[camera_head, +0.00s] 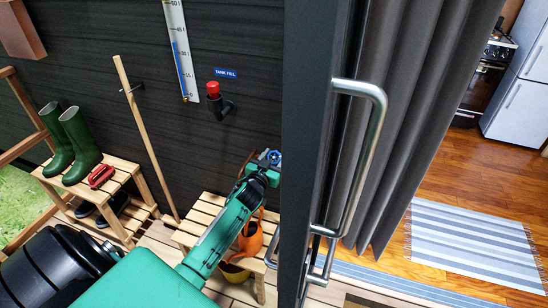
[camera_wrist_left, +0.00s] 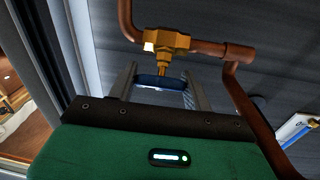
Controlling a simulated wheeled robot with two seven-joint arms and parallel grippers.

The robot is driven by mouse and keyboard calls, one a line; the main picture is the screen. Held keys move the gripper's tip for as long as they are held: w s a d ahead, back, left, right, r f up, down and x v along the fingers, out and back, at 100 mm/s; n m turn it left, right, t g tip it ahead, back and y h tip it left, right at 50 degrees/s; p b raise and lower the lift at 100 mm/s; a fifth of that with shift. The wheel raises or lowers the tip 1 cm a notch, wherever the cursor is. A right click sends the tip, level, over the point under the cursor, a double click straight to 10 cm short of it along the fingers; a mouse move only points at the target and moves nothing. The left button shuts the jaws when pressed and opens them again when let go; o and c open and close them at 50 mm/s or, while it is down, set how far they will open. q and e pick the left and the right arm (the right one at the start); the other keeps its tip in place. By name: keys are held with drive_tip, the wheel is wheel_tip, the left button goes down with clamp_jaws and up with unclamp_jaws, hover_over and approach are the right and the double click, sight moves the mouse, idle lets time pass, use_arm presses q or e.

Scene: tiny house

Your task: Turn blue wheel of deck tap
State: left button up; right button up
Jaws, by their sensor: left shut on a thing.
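The blue wheel (camera_wrist_left: 162,83) of the deck tap sits between the fingers of my left gripper (camera_wrist_left: 161,76) in the left wrist view. The gripper is shut on it. The brass tap body (camera_wrist_left: 165,41) joins a copper pipe just beyond the wheel. In the head view the blue wheel (camera_head: 273,156) shows small at the end of my green left arm, and my left gripper (camera_head: 266,165) partly covers it. The wheel's turn angle cannot be told. My right gripper is not in view.
A dark door frame with a steel handle (camera_head: 377,125) stands close to the right of my left arm. A slatted bench (camera_head: 205,232) and an orange watering can (camera_head: 252,236) are beneath the arm. A copper pipe (camera_wrist_left: 243,115) runs beside the gripper. Green boots (camera_head: 80,145) stand at left.

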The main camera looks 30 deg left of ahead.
use_arm(q)
drive_tip(key=o, duration=1)
drive_tip(key=shift+c, duration=0.2)
drive_tip(key=shift+s+d+f, duration=0.1)
drive_tip(key=shift+s, duration=0.4)
drive_tip(key=s+d+b, duration=0.1)
drive_tip(key=s+d, duration=0.1)
drive_tip(key=s, duration=1)
drive_tip(key=shift+s, duration=0.35)
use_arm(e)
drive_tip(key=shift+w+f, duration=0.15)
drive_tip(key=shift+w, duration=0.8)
